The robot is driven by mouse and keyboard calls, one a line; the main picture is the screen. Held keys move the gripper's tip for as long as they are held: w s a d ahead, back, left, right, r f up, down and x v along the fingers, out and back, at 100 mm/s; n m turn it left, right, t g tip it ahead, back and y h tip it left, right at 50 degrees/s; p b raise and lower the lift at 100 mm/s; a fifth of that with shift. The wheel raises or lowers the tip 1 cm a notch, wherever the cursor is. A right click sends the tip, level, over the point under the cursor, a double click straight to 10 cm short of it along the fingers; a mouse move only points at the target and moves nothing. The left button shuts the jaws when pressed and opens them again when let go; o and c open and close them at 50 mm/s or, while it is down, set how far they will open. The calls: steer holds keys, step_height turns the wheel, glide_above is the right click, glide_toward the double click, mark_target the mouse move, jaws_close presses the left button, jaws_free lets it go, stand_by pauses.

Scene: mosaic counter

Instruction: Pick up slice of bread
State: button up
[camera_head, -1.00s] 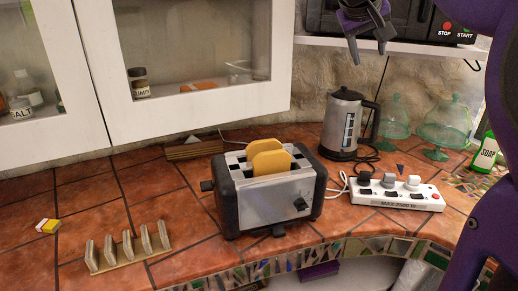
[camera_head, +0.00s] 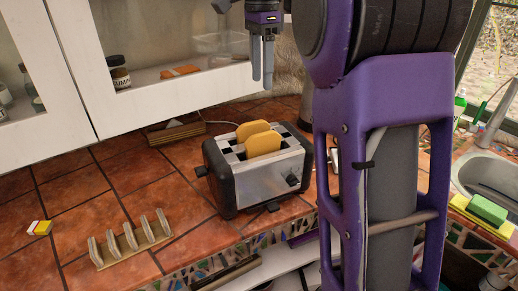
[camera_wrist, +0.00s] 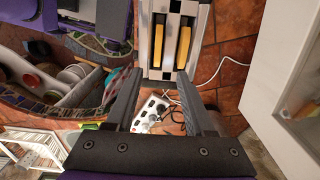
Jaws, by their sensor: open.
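Two yellow-tan slices of bread stand upright in the slots of a silver and black toaster (camera_head: 265,182). The front slice (camera_head: 264,145) and the back slice (camera_head: 250,129) stick out above the toaster's top. In the wrist view the slices show from above as two narrow strips, one on the left (camera_wrist: 158,40) and one on the right (camera_wrist: 183,44). My gripper (camera_head: 262,84) hangs above and behind the toaster, fingers pointing down, apart from the bread. In the wrist view my gripper (camera_wrist: 160,88) is open and empty, with the toaster beyond its fingertips.
A toast rack (camera_head: 130,240) stands empty at the front left. White cabinets (camera_head: 165,60) hang behind the toaster. A white power strip (camera_wrist: 150,113) and cords lie near the toaster. A sink (camera_head: 485,180) is at the right. The counter left of the toaster is mostly clear.

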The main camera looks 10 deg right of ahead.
steer(key=b, duration=0.2)
glide_toward(263, 134)
steer(key=f, duration=0.5)
steer(key=shift+w+f, duration=0.15)
steer(key=shift+w, duration=0.05)
steer(key=shift+s+f+b, duration=0.1)
steer(key=shift+f+b, duration=0.15)
steer(key=shift+f, duration=1.05)
steer(key=shift+s+f+b, duration=0.15)
steer(key=shift+f+b, duration=0.05)
steer(key=shift+f, duration=1.15)
jaws_close()
